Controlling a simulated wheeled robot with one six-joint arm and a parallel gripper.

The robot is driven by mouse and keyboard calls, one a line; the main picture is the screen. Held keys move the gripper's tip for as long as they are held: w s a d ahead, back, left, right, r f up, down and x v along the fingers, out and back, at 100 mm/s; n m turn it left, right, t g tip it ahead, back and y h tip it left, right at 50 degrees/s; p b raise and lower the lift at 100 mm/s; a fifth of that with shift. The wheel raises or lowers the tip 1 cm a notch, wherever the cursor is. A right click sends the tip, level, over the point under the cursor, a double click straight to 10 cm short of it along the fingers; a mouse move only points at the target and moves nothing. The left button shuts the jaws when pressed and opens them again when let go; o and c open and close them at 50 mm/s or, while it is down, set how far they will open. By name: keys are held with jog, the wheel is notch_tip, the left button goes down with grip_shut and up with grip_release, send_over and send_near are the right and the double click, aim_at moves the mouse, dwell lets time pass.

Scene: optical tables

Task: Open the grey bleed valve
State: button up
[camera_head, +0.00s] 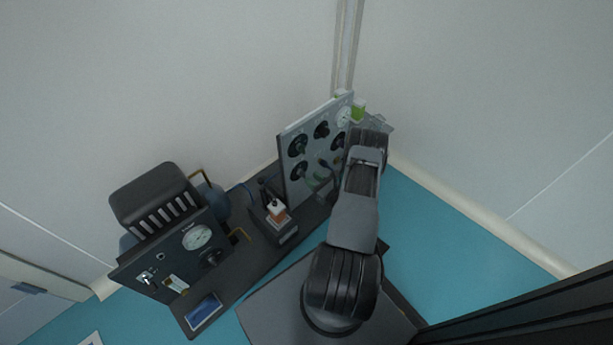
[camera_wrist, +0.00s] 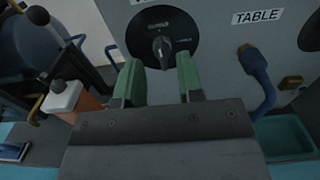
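A round black dial with a grey knob (camera_wrist: 161,43) at its centre is on the light grey panel (camera_wrist: 223,60), at the top middle of the wrist view. The lettering on the dial is too small to read, so I cannot tell if this is the bleed valve. My gripper (camera_wrist: 160,78) has green fingers, spread apart with nothing between them, below and either side of the knob. Any contact with the panel cannot be told.
A blue handle (camera_wrist: 263,84) with a brass end juts from the panel, right of my gripper, above a green tray (camera_wrist: 284,137). At left are a white and orange block (camera_head: 277,210) and a dark gauge box (camera_head: 151,267). Blue floor is clear at right.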

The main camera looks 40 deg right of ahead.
aim_at(303, 174)
jog(key=shift+w+a+b, duration=0.15)
jog(key=shift+w+b, duration=0.1)
jog(key=shift+w, duration=0.8)
jog(key=shift+w+a+b, duration=0.15)
jog(key=shift+w+b, duration=0.05)
jog(key=shift+w, duration=0.85)
grip_shut()
